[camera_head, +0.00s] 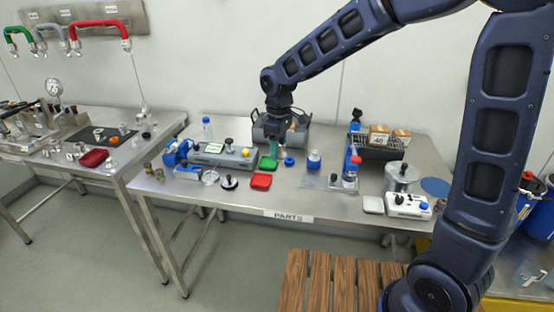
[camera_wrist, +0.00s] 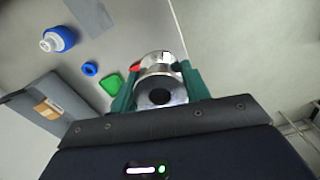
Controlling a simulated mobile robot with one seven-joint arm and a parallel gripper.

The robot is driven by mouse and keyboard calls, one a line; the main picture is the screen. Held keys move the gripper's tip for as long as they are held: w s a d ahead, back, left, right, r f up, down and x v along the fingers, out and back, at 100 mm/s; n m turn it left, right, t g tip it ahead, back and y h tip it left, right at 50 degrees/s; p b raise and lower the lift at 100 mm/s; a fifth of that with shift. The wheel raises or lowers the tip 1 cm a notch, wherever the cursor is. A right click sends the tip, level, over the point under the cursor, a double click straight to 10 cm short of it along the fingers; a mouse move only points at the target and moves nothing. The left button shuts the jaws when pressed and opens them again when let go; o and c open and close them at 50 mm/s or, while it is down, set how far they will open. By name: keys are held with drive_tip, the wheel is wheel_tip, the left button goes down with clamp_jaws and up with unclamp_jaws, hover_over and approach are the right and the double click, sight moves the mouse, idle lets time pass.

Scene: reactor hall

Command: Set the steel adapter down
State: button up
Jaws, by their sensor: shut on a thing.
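The steel adapter (camera_wrist: 160,62) is a shiny, short, round metal piece with a dark round opening at its near end. It shows in the wrist view between the green fingers of my gripper (camera_wrist: 160,86), which is shut on it. In the head view my gripper (camera_head: 273,150) points down over the back middle of the parts table (camera_head: 330,205), in front of the grey bin. The adapter cannot be made out there. Whether it touches the table I cannot tell.
Near my gripper are a green tray (camera_head: 268,163), a red tray (camera_head: 261,181), a blue ring (camera_head: 289,160) and a blue-capped bottle (camera_head: 314,161). The grey bin (camera_head: 262,134) stands behind. A grey instrument (camera_head: 222,154) lies left. Bare tabletop shows at the front middle.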

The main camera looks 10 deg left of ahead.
drive_tip(key=shift+w+a+r, duration=0.15)
drive_tip(key=shift+r, duration=0.25)
drive_tip(key=w+a+r, duration=0.2)
drive_tip(key=w+a, duration=0.6)
drive_tip(key=w, duration=0.1)
drive_tip(key=w+a+r, duration=0.2)
drive_tip(key=w+a, duration=0.6)
hover_over(237, 142)
wheel_tip(237, 142, down, 5)
wheel_tip(237, 142, down, 19)
drive_tip(key=shift+s+d+r, duration=0.15)
drive_tip(key=o, duration=1.1)
